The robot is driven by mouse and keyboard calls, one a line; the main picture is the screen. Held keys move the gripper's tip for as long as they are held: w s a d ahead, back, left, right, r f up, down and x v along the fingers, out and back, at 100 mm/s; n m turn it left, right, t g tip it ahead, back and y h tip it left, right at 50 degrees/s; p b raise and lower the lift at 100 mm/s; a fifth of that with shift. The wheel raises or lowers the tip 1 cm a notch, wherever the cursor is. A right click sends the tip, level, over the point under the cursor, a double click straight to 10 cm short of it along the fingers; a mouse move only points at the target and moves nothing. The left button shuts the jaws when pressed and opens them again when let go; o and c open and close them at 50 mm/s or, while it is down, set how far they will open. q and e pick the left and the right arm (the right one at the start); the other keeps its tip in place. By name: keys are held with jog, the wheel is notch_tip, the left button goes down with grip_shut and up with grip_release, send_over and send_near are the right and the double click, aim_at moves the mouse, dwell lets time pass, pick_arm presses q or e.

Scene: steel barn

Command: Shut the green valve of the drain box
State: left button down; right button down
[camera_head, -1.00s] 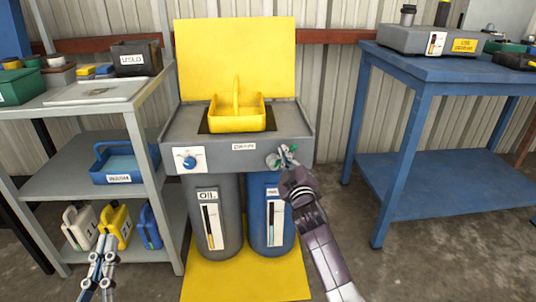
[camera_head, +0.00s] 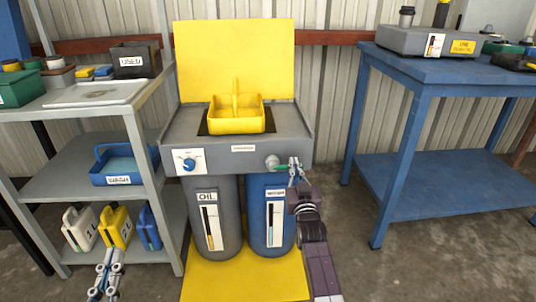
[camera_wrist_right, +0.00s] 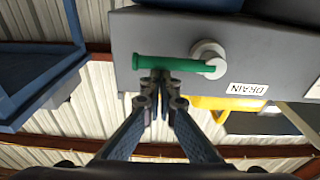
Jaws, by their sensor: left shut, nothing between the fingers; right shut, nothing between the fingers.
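The grey drain box (camera_head: 225,158) stands in the middle, with a blue dial (camera_head: 189,164) on its front left. The green valve (camera_head: 283,167) is a lever on a round grey hub at the front right. The lever points right from the hub, roughly level. In the right wrist view the green lever (camera_wrist_right: 180,64) lies along the box front beside the hub. My right gripper (camera_head: 296,165) is shut and empty, its tips at the lever near its free end; contact is unclear. It also shows in the wrist view (camera_wrist_right: 160,76). My left gripper (camera_head: 110,250) is shut and empty at lower left.
A yellow basket (camera_head: 236,114) sits on the box. Grey and blue drums (camera_head: 267,235) stand beneath it on a yellow mat (camera_head: 245,285). A grey shelf (camera_head: 60,180) with jugs is at the left, a blue table (camera_head: 440,70) at the right. Floor between box and table is clear.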

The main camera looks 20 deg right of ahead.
pick_arm(q)
jog(key=shift+f, duration=0.3)
pick_arm(e)
jog(key=shift+f+m, duration=0.25)
jog(key=shift+m, duration=0.15)
